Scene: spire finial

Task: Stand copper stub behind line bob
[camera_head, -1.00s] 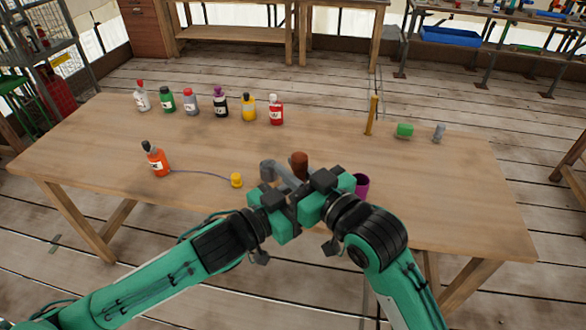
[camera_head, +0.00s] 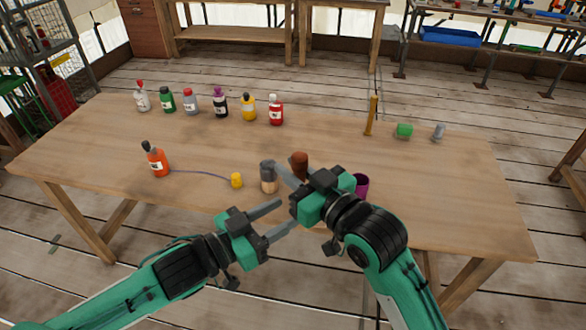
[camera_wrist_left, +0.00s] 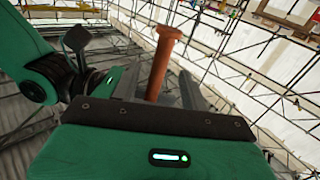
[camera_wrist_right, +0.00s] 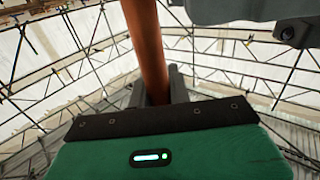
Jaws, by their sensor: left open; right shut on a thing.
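The copper stub (camera_head: 299,161) is a brown-red cylinder with a wider end. My right gripper (camera_head: 290,173) is shut on it over the front middle of the table. It rises between the fingers in the right wrist view (camera_wrist_right: 146,45) and also shows in the left wrist view (camera_wrist_left: 161,65). My left gripper (camera_head: 287,214) is open and empty, in front of and left of the right one. A yellow bob (camera_head: 236,180), apparently the line bob, sits on the table at the end of a thin line from an orange bottle (camera_head: 157,161).
A grey-topped, tan cylinder (camera_head: 268,178) stands just left of the stub. A purple cup (camera_head: 361,185) is partly hidden behind my right gripper. Several bottles (camera_head: 220,103) line the back. A wooden peg (camera_head: 371,116), green piece (camera_head: 404,131) and grey piece (camera_head: 438,132) stand right.

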